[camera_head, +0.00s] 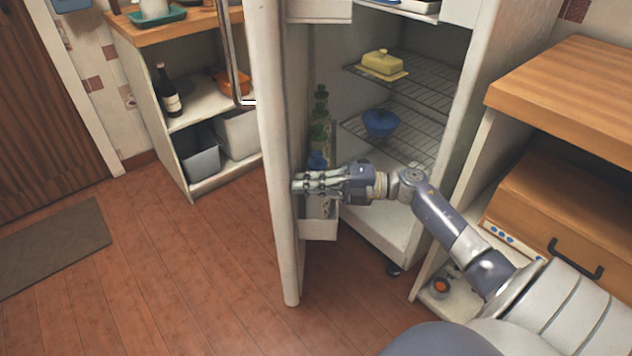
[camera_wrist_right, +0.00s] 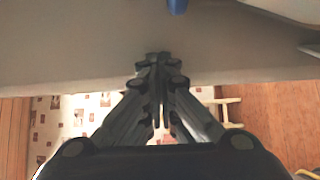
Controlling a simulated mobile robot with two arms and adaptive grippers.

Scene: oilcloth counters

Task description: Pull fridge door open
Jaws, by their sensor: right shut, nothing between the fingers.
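The fridge (camera_head: 493,100) stands open in the head view, with its shelves in plain sight. Its white door (camera_head: 277,200) is swung out toward me and seen nearly edge-on. A metal handle (camera_head: 232,60) is on the door's outer side, at the left. My right gripper (camera_head: 298,184) is shut and empty, at the inner side of the door near its free edge, in front of the door shelves. In the right wrist view the closed fingertips (camera_wrist_right: 158,60) lie over the grey door surface (camera_wrist_right: 70,50); I cannot tell if they touch it. My left gripper is not in view.
Bottles (camera_head: 320,120) stand in the door shelf. A butter dish (camera_head: 382,63) and a blue bowl (camera_head: 380,123) sit on wire shelves. A wooden-topped counter (camera_head: 575,75) is at the right, a shelf unit (camera_head: 165,140) at the left. The floor (camera_head: 200,270) left of the door is clear.

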